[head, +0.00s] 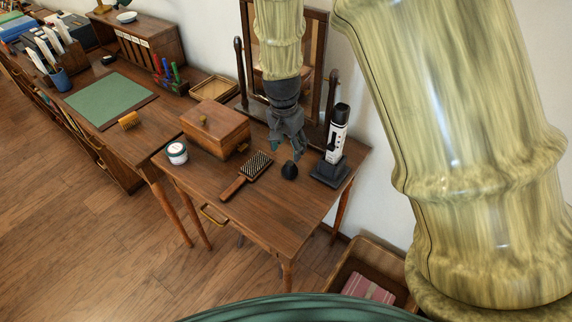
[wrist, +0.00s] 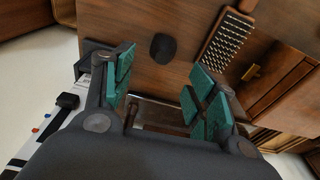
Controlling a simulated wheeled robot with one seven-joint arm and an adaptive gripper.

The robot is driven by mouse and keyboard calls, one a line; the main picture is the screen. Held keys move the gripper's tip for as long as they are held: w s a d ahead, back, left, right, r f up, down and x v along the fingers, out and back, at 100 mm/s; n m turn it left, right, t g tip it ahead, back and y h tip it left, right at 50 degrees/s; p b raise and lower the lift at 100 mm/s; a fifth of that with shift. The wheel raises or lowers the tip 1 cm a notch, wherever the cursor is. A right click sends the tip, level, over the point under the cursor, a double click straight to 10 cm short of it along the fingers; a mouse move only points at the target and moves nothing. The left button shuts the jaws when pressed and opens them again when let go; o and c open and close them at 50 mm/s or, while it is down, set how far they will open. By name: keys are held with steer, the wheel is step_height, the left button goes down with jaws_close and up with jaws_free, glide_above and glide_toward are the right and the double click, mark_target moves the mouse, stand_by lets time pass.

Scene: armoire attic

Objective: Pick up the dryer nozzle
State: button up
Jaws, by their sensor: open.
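The dryer nozzle appears to be the small black rounded piece (head: 289,171) on the wooden dressing table (head: 275,211), between the hairbrush and the black stand. In the wrist view the same dark piece (wrist: 163,48) lies on the wood beyond the fingertips, between them left to right. My gripper (head: 287,150) hangs above the table, pointing down, in front of the mirror and close to the piece. In the wrist view my gripper (wrist: 162,88) has its teal-padded fingers spread, with nothing between them. The fingers do not appear to touch the piece.
A black and white device (head: 338,133) stands in a dark stand just right of the piece. The mirror frame (head: 316,65) is behind. The table's front is clear.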

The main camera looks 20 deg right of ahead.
steer(key=shift+w+a+r, duration=0.2)
steer(key=shift+w+r, duration=0.05)
steer(key=shift+w, duration=0.3)
glide_above(290, 163)
steer(key=f, duration=0.5)
steer(key=shift+a+p, duration=0.3)
steer(key=shift+a, duration=0.1)
steer(key=shift+d+f+p, duration=0.2)
steer(key=shift+f+p, duration=0.15)
steer(key=shift+f, duration=1)
steer(key=shift+d+f+p, duration=0.2)
steer(key=shift+f+p, duration=0.1)
steer(key=shift+f, duration=1)
steer(key=c, duration=1)
steer(key=shift+r, duration=0.1)
